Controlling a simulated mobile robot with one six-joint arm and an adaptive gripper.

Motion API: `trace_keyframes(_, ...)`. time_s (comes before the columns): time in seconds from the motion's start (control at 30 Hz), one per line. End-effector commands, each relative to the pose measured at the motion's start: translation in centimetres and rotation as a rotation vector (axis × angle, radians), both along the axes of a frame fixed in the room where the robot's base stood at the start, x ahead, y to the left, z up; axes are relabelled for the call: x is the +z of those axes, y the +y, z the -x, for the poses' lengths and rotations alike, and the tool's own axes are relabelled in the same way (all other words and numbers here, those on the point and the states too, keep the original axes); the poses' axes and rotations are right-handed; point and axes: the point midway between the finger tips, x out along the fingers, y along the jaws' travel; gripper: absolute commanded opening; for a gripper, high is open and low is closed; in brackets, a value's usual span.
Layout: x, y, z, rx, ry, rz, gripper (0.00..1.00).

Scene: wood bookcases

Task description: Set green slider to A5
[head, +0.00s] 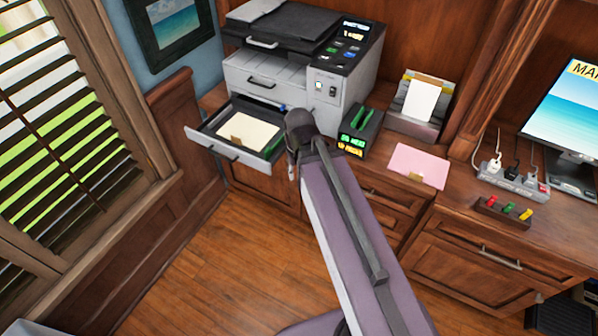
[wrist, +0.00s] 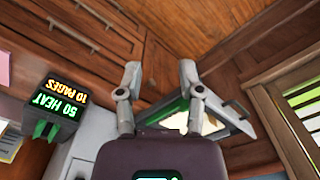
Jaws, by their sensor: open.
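The printer's paper tray (head: 203,130) is pulled out, with a cream sheet (head: 247,132) lying in it. A green part (head: 271,154), apparently the green slider, shows at the tray's right side. In the wrist view the green part (wrist: 196,112) is partly hidden behind my right finger. Any A5 mark is too small to read. My gripper (wrist: 160,70) is open and empty, its two fingers apart. In the head view my gripper (head: 292,168) hangs at the tray's right end, close to the green part; I cannot tell whether they touch.
The grey printer (head: 333,88) stands behind the tray. A black laminator-like box (head: 357,138) with "50 HEAT" and "10 PAGES" displays stands right of my arm. A pink folder (head: 418,166) and a power strip (head: 513,180) lie further right. The floor (head: 230,265) in front is clear.

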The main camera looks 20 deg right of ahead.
Motion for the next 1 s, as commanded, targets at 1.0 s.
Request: trace_keyframes(1.0,0.3,4.5,-17.7,-0.613,-0.001,-0.001,0.29)
